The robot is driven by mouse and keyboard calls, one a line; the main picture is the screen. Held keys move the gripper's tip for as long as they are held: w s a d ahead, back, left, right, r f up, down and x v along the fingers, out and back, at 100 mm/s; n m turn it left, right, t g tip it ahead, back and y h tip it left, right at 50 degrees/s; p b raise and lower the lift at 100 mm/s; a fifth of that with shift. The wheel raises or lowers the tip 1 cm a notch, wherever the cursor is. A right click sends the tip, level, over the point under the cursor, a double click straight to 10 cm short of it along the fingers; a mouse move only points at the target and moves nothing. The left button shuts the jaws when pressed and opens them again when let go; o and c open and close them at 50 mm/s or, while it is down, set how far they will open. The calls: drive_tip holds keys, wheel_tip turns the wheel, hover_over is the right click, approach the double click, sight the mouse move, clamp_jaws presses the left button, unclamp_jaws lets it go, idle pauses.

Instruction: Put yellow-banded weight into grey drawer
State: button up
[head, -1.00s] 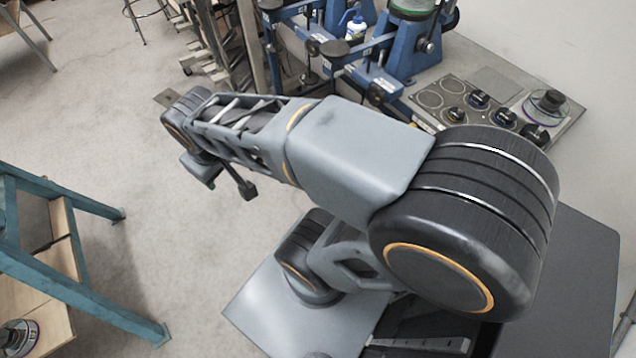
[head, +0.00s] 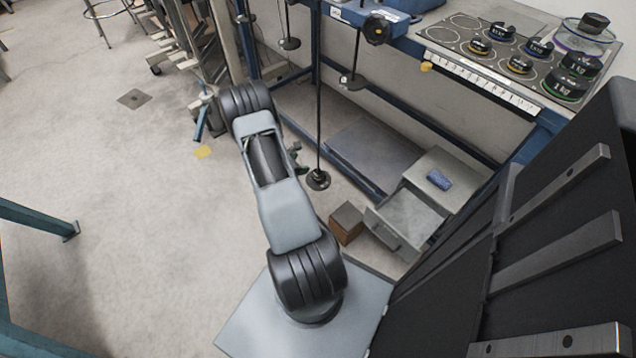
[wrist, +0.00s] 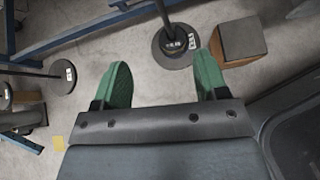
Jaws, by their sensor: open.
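Several black weights with coloured bands stand on the bench-top panel in the head view. A weight with a yellowish band (head: 520,65) sits in the front row, and another weight at the left (head: 477,46) also looks yellow-banded. The grey drawer (head: 400,220) is pulled open from a small grey cabinet (head: 436,160) under the bench. It looks empty. My gripper (wrist: 163,80) is open and empty, its green fingers apart above the floor. It is low, left of the drawer and well away from the weights. In the head view my arm mostly hides it.
A brown block (head: 346,222) stands on the floor beside the drawer. A rod with a round black base (head: 318,179) stands near my gripper. A blue object (head: 439,179) lies on the cabinet. Blue bench frame bars (head: 330,170) cross nearby.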

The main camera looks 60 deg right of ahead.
drive_tip(key=n+b, duration=0.1)
approach(315, 175)
drive_tip(key=d+r, duration=0.1)
drive_tip(key=d, duration=0.1)
drive_tip(key=b+x, duration=0.2)
drive_tip(key=f+b+x, duration=0.1)
drive_tip(key=b+x, duration=0.1)
drive_tip(key=x, duration=0.1)
drive_tip(key=a+b+x, duration=0.1)
drive_tip(key=x, duration=0.2)
drive_tip(key=shift+s+f+b, duration=0.2)
drive_tip(key=shift+f+b, duration=0.15)
drive_tip(key=shift+b, duration=0.05)
drive_tip(key=shift+b+x, duration=0.95)
drive_tip(key=shift+x, duration=0.3)
drive_tip(key=c, duration=0.4)
drive_tip(key=o, duration=0.5)
